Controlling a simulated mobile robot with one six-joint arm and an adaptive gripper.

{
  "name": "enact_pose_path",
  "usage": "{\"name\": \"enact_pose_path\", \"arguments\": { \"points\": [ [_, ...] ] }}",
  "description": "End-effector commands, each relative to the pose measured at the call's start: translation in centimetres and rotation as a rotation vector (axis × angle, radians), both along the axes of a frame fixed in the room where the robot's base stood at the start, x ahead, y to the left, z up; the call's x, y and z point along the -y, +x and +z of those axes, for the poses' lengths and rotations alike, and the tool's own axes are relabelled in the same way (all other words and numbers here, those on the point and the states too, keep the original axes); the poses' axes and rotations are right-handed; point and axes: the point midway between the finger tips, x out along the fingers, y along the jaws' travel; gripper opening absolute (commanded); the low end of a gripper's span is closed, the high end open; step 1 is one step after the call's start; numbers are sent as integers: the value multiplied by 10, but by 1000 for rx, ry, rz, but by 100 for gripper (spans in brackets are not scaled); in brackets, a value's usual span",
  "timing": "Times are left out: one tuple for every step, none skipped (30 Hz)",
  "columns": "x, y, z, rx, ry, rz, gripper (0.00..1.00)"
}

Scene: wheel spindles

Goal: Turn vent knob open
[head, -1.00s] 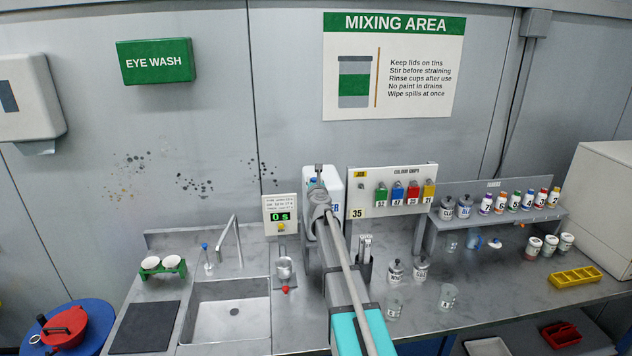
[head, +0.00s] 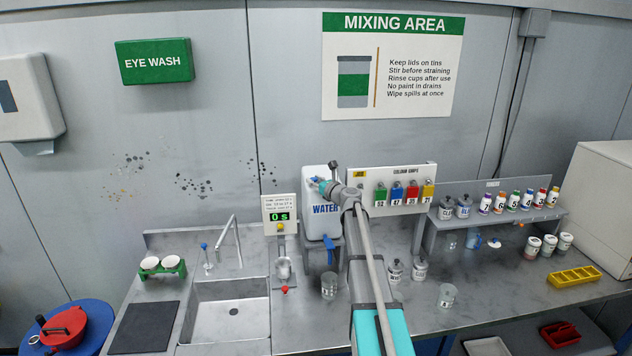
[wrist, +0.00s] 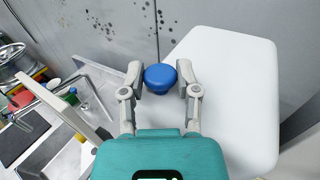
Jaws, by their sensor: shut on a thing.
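A white water container (head: 316,224) labelled WATER stands on a small stand at the back of the counter. Its round blue vent knob (wrist: 160,75) sits on top, and the container's white top (wrist: 228,85) fills much of the wrist view. My gripper (wrist: 161,80) is shut on the knob, with one grey finger on each side of it. In the head view my gripper (head: 319,183) is at the top of the container, and the knob is mostly hidden there. A blue tap (head: 329,245) is low on the container's front.
A timer box (head: 281,215) reading 0 s stands left of the container. A clear cup (head: 329,286) stands in front of it. The colour chips board (head: 391,175) is close on the right. A sink (head: 231,312) lies front left. The wall is just behind.

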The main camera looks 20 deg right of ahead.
Motion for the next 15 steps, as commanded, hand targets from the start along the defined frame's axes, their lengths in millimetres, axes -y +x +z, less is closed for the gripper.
{"name": "enact_pose_path", "arguments": {
  "points": [
    [-1,-2,-1,-2,-5,7,0],
    [-1,-2,-1,-2,-5,9,0],
    [-1,-2,-1,-2,-5,10,0],
    [-1,-2,-1,-2,-5,11,0],
    [-1,-2,-1,-2,-5,11,0],
    [-1,-2,-1,-2,-5,11,0],
    [-1,-2,-1,-2,-5,11,0],
    [-1,-2,-1,-2,-5,11,0],
    [-1,-2,-1,-2,-5,11,0],
    [-1,-2,-1,-2,-5,11,0],
    [-1,-2,-1,-3,-5,11,0],
    [-1,-2,-1,-3,-5,11,0],
    [-1,-2,-1,-3,-5,11,45],
    [-1,-2,-1,-2,-5,10,51],
    [-1,-2,-1,-2,-5,10,58]
  ]
}}
